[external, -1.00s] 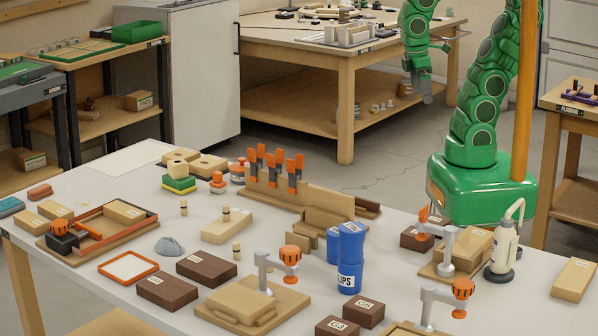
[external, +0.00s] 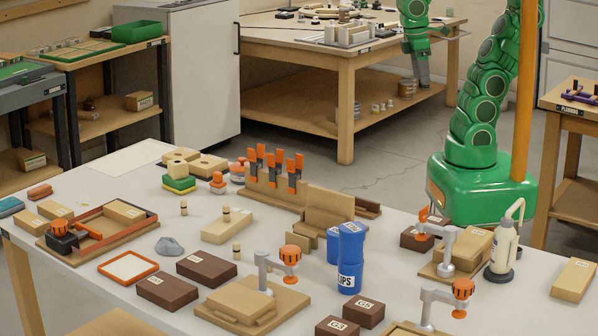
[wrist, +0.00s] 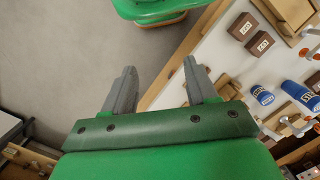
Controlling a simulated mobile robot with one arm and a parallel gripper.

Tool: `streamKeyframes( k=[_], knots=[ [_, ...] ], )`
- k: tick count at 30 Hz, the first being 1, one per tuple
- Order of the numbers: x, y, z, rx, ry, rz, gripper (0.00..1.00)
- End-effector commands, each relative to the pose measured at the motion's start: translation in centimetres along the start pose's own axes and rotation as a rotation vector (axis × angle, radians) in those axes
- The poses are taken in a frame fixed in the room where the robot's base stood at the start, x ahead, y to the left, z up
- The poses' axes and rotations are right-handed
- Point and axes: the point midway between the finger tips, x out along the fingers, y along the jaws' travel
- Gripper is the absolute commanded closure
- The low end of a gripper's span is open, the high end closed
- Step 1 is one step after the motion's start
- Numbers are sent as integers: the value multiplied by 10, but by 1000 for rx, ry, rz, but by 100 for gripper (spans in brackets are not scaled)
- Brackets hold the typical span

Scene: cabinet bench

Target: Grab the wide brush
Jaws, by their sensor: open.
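I cannot pick out a wide brush with certainty in either view. Several orange-and-dark handled tools (external: 275,165) stand upright in a wooden rack at the back of the white bench (external: 95,215); their lower ends are hidden. My gripper (external: 423,80) hangs beyond the bench in the external view, in front of the rear wooden table, well apart from the rack. In the wrist view my gripper (wrist: 160,82) is open, with two grey fingers spread and nothing between them. Below them are grey floor and the bench's edge.
The bench holds dark brown blocks (external: 207,269), blue cylinders (external: 350,257), orange-knobbed clamps (external: 290,258), a white bottle (external: 503,248) and a wooden tray (external: 137,232). A rear table (external: 345,75) stands behind. Open floor separates bench and rear table.

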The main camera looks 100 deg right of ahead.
Motion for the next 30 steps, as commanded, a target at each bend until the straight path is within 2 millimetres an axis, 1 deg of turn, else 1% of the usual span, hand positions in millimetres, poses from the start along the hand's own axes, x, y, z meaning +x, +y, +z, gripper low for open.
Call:
streamKeyframes(
  k=[1,8,11,14,18,22,26,30],
  knots=[
    [0,-4,-6,16,-3,-18,43],
    [-6,-22,-34,106,2,-103,43],
    [-10,-31,-49,158,2,-151,43],
    [-14,-41,-70,225,1,-212,43],
    [-24,-55,-106,343,-4,-316,43],
    [-33,-65,-139,461,-20,-414,43],
    [-44,-70,-175,584,-36,-515,43],
    [-54,-70,-215,723,-64,-622,43]
  ],
)
